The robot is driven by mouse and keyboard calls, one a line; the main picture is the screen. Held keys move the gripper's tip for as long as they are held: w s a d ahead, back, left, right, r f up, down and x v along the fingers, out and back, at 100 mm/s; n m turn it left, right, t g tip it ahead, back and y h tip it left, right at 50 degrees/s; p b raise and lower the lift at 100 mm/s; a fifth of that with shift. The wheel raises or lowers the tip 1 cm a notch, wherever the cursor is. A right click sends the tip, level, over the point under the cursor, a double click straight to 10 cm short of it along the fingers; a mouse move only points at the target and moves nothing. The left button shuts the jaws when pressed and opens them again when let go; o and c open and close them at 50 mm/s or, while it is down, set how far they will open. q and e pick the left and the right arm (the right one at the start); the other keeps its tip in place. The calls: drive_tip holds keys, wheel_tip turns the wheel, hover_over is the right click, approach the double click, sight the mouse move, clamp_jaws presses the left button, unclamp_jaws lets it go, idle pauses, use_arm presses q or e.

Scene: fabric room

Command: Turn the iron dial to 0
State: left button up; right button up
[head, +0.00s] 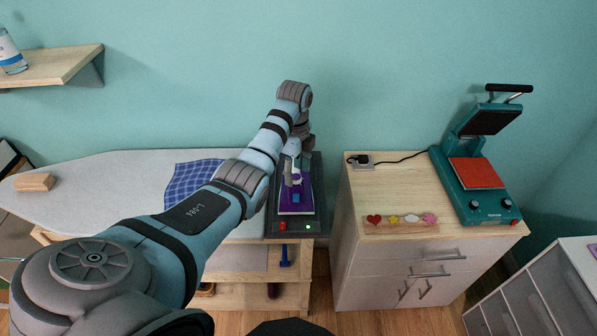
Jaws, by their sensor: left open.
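A small purple and white iron (295,203) rests on a dark base (312,222) at the right end of the ironing board. My left gripper (294,172) points down over the upper part of the iron, with its jaws open. At this size I cannot tell whether the fingers touch the iron. The dial is not clear: the gripper covers part of the iron, and no dial mark or number can be read. My right gripper is not in view.
The ironing board (100,180) holds a blue checked cloth (190,182) and a wooden block (34,182). To the right, a cabinet (395,175) carries a power socket (360,161), a strip of colored shapes (400,223) and a teal heat press (480,205). Its top middle is clear.

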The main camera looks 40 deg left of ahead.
use_arm(q)
drive_tip(key=shift+s+d+f, duration=0.15)
drive_tip(key=shift+f, duration=0.35)
clamp_jaws()
